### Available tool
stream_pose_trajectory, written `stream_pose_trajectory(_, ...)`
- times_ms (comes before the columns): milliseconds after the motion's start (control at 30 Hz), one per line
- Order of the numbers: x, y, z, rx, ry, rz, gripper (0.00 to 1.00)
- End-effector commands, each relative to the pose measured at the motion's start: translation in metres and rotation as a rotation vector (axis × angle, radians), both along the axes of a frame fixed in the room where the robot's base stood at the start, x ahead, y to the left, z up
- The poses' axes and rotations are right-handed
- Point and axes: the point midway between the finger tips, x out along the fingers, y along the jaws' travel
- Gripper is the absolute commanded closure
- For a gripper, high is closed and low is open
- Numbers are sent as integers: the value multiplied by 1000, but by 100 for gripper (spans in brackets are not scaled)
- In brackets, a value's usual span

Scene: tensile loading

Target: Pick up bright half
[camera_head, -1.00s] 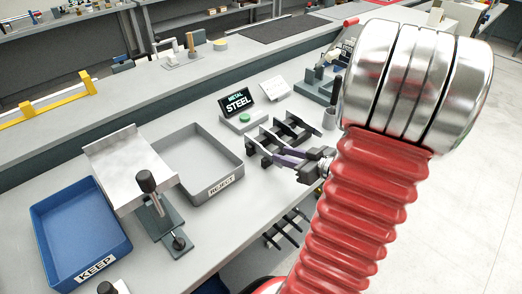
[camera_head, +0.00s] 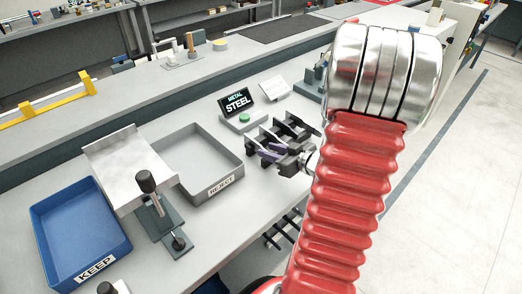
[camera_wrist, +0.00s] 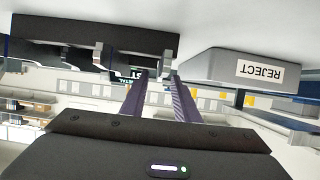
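The bright half cannot be told for certain. In the wrist view, a small light-grey piece (camera_wrist: 168,59) shows at the edge of a dark block, just beyond my fingertips. A second grey piece (camera_wrist: 97,54) shows further left on the same dark block (camera_wrist: 60,32). My gripper (camera_wrist: 160,80) has two purple fingers that stand apart, with no held object visible between them. In the head view my gripper (camera_head: 272,151) is at the dark slotted holder (camera_head: 290,124), which it partly overlaps. Contact with the grey piece cannot be told.
The grey REJECT tray (camera_head: 236,178) is left of the holder, and the blue KEEP tray (camera_head: 40,218) is further left. A black METAL STEEL display (camera_head: 236,101) and a green button (camera_head: 244,118) stand behind.

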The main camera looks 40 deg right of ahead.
Motion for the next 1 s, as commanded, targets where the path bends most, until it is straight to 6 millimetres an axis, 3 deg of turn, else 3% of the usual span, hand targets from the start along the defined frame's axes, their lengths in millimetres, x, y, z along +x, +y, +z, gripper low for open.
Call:
stream_pose_trajectory(433, 45, 2, -18, 0, 0, 2, 72)
stream_pose_trajectory(1000, 46, 2, -18, -1, 0, 1, 72)
